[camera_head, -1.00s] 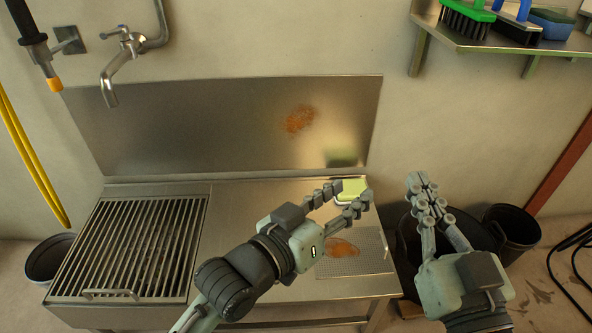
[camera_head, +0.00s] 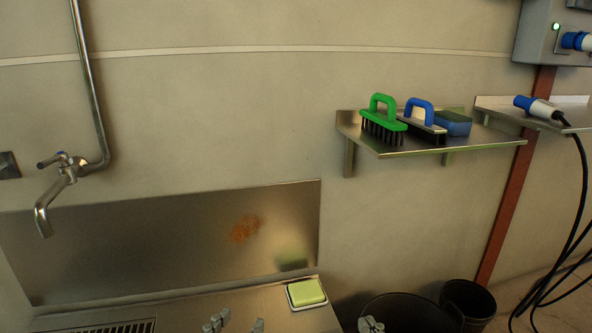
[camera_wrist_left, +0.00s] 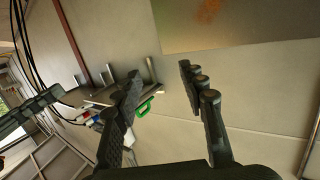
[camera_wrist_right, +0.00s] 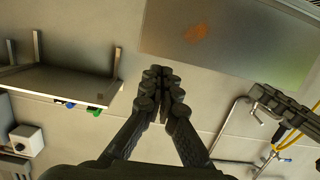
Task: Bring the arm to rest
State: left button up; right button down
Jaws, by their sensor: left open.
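My left gripper (camera_head: 237,324) shows only its fingertips at the bottom edge of the head view, left of the sponge. In the left wrist view its fingers (camera_wrist_left: 165,85) are spread with nothing between them. My right gripper (camera_head: 371,325) shows only its tips at the bottom of the head view. In the right wrist view its fingertips (camera_wrist_right: 162,90) are together, with nothing held. A yellow-green sponge (camera_head: 306,292) lies in a pale dish on the counter, apart from both grippers. The rest of both arms is outside the head view.
A wall shelf (camera_head: 440,145) at the right holds a green-handled brush (camera_head: 383,118), a blue-handled brush (camera_head: 420,120) and a blue sponge. A tap (camera_head: 55,195) juts from the wall at left. The steel splashback (camera_head: 150,245) has an orange stain (camera_head: 244,229). Dark bins (camera_head: 468,300) stand right.

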pick_arm(q)
jog(key=s+a+f+g+y+p, duration=0.2)
jog(key=s+a+f+g, duration=0.2)
jog(key=f, duration=0.3)
jog(key=s+a+f+n+g+y+p, duration=0.1)
jog(key=s+a+f+g+p, duration=0.1)
jog(key=s+a+f+g, duration=0.2)
jog(key=s+a+f+g+y+p, duration=0.2)
jog(key=s+a+f+g+p, duration=0.1)
jog(key=a+f, duration=0.4)
notch_tip(320, 180, down, 3)
jog(key=shift+s+a+f+n+g+y, duration=0.2)
jog(key=shift+s+n+g+y, duration=0.15)
jog(key=shift+s, duration=0.25)
pick_arm(e)
jog(key=s+d+f+g+h, duration=0.2)
jog(key=s+d+f+g, duration=0.2)
jog(key=f, duration=0.3)
jog(key=s+d+f+m+g+h, duration=0.1)
jog(key=s+d+f+g, duration=0.3)
jog(key=d+f, duration=0.2)
jog(key=s+d+f+g+h, duration=0.2)
jog(key=s+d+f+g, duration=0.1)
jog(key=f, duration=0.5)
jog(key=shift+s+d+m+g+h, duration=0.35)
jog(key=shift+s+d, duration=0.25)
jog(key=shift+d, duration=0.6)
jog(key=shift+f, duration=0.1)
